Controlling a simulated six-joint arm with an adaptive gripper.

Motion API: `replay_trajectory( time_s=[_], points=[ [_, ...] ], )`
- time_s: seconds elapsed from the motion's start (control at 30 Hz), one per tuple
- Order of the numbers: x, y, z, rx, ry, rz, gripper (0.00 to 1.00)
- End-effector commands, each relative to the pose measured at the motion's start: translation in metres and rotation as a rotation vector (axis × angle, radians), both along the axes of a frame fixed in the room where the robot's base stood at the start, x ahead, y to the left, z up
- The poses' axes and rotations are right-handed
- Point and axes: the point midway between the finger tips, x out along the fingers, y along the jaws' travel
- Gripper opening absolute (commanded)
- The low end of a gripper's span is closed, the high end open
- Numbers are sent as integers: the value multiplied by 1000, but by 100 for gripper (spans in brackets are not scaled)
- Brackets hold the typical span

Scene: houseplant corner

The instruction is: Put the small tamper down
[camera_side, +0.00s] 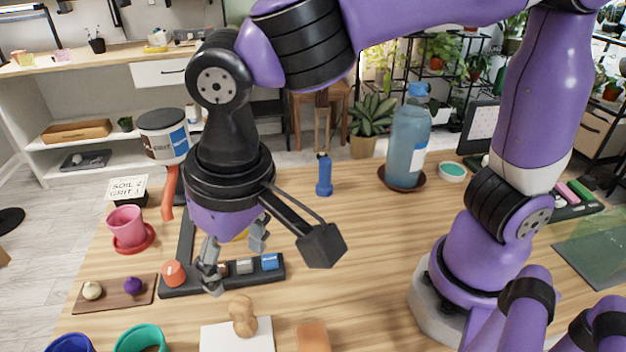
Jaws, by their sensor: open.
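A small wooden piece with a rounded knob, which looks like the small tamper (242,318), stands upright on a white square pad (213,340) at the front of the table. My gripper (234,257) is open above the black rack (225,284), behind and above the wooden piece and apart from it. I see nothing held between its fingers. Part of a yellow thing (241,236) shows behind the fingers, mostly hidden by my wrist.
The rack holds an orange-red knob (172,272) and a blue block (269,262). A pink pot (126,226) and a board (98,294) with two small bulbs lie left. A blue bottle (407,140) stands at the back.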

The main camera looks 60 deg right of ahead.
Motion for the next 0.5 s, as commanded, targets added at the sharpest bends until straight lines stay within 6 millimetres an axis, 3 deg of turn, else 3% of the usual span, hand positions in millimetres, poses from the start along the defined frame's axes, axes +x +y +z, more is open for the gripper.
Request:
replay_trajectory(
  time_s=[0.07,0.17,0.27,0.4,0.5],
  points=[
    [1,-4,8,6,-6,-4,66],
    [8,-31,18,26,-30,-12,66],
    [14,-81,28,54,-92,-19,66],
    [4,-148,33,58,-204,-18,66],
    [-8,-177,31,38,-275,-13,66]
  ],
)
